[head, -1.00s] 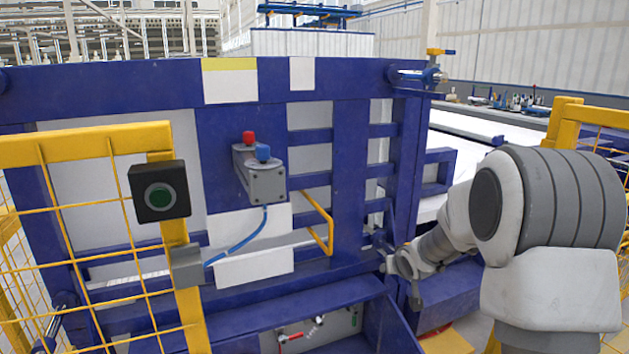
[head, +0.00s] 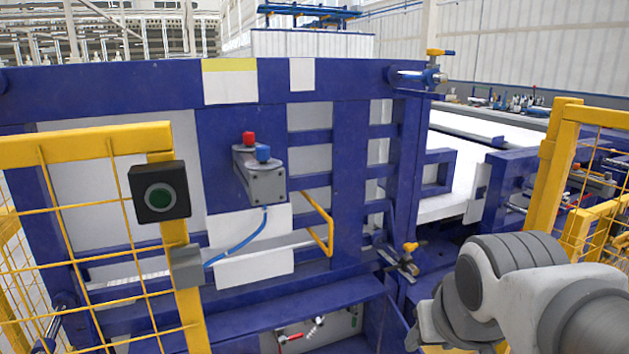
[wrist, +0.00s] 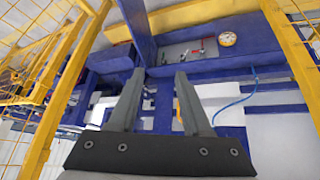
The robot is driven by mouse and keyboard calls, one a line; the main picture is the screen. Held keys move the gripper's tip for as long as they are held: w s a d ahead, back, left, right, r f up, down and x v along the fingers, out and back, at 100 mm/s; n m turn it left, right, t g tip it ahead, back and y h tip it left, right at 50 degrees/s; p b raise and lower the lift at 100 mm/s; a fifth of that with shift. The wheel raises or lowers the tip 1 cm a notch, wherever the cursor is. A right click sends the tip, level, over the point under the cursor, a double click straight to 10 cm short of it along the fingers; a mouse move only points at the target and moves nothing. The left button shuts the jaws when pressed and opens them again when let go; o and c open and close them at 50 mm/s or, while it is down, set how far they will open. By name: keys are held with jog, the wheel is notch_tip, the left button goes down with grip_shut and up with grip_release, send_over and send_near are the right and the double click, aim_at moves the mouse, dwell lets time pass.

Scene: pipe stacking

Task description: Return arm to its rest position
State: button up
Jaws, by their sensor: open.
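My arm (head: 515,295) shows at the lower right of the head view, folded low in front of the blue machine frame (head: 340,85). My gripper's fingertips cannot be made out in the head view. In the wrist view my gripper (wrist: 158,80) is open, with its two grey fingers apart and nothing between them. Beyond the fingers the wrist view shows blue beams, tilted in the picture. The gripper touches nothing that I can see.
A yellow mesh fence (head: 85,145) with a black box and green button (head: 160,192) stands at left. Another yellow fence post (head: 553,170) stands close to my arm at right. A grey box with red and blue buttons (head: 260,175) is on the frame. A gauge (wrist: 227,39) shows in the wrist view.

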jog(key=s+a, duration=0.1)
jog(key=s, duration=0.4)
notch_tip(320, 180, up, 20)
jog(key=p, duration=2.1)
jog(key=shift+s+a+g+y, duration=0.2)
jog(key=shift+s+g+y, duration=0.05)
jog(key=shift+g+y, duration=0.05)
